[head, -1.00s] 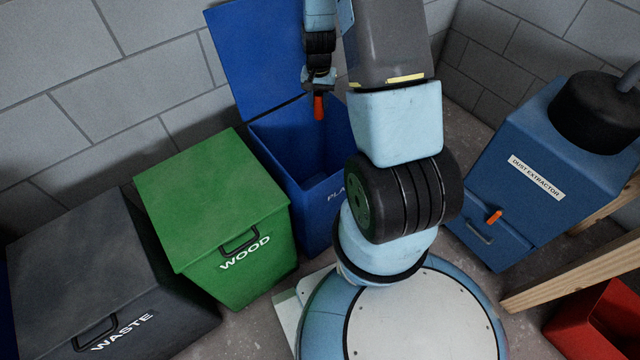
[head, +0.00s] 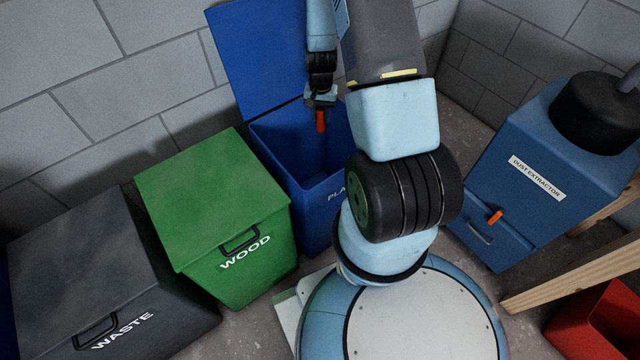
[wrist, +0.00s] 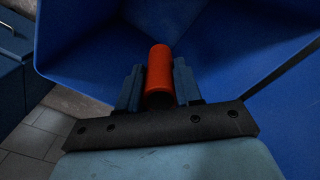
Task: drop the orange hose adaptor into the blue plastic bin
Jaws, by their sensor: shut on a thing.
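The orange hose adaptor (head: 320,121) is held in my gripper (head: 319,105), hanging down over the open mouth of the blue plastic bin (head: 274,158). In the wrist view the adaptor (wrist: 159,72) is a red-orange cylinder between the two fingers of my gripper (wrist: 160,88), which are shut on it. The bin's blue inner walls (wrist: 100,45) lie behind and around it in that view. The bin's lid (head: 262,55) stands raised against the wall. My arm hides part of the bin's right side and label.
A green WOOD bin (head: 210,205) and a dark WASTE bin (head: 90,270), both lidded, stand to the left. A blue dust extractor (head: 545,160) with an orange piece (head: 495,217) on its front is at right. A red container (head: 605,325) sits at lower right.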

